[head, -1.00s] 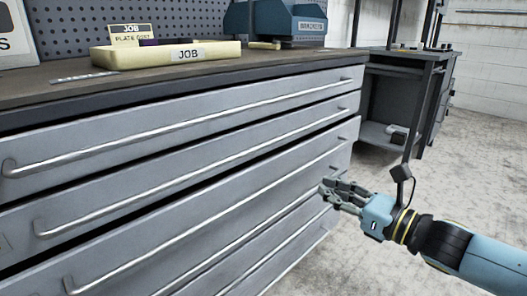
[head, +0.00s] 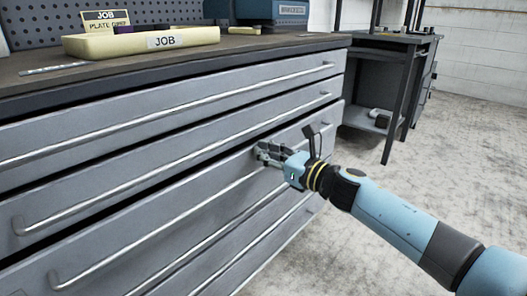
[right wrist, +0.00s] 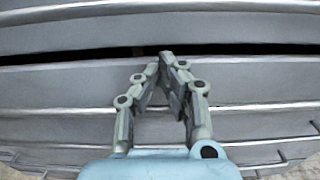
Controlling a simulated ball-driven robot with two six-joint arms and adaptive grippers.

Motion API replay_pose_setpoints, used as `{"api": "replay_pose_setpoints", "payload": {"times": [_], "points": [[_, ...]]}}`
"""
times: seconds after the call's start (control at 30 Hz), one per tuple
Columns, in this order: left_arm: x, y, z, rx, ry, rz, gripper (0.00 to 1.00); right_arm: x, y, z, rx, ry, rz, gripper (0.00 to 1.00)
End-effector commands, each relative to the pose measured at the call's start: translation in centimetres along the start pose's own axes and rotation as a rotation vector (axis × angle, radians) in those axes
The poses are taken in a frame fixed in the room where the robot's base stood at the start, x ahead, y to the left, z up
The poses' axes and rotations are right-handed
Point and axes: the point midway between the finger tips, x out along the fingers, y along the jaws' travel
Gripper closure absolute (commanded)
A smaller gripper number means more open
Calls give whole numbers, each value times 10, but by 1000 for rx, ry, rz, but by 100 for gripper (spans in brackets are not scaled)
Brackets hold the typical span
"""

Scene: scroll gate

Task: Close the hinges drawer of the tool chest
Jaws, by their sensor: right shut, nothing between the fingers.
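The grey tool chest fills the left and middle of the head view, with several wide drawers and long bar handles. The third drawer from the top (head: 150,212) stands slightly forward, with a dark gap above its front. I cannot read which drawer is the hinges one. My right gripper (head: 262,150) is shut and empty, with its fingertips at or very near the right part of that drawer's front, above its handle. In the right wrist view, the closed fingertips (right wrist: 168,58) lie just below a dark gap; contact cannot be told. My left gripper is out of view.
The worktop carries a yellow JOB tray (head: 120,42), a metal ruler (head: 52,68) and a blue-grey case (head: 270,12). A dark metal stand (head: 385,62) is behind at the right. The floor (head: 430,150) right of the chest is clear.

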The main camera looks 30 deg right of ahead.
Motion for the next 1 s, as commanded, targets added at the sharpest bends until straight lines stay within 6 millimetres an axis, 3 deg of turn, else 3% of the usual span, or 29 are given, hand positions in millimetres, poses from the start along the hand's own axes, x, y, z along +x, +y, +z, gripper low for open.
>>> {"api": "replay_pose_setpoints", "payload": {"times": [0.4,0.67,1.0], "points": [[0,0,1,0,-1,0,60,4,0,0,1,0,0,100],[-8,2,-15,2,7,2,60,29,0,-1,2,-1,-1,100],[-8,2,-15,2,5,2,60,29,-1,1,0,-2,-1,100]]}}
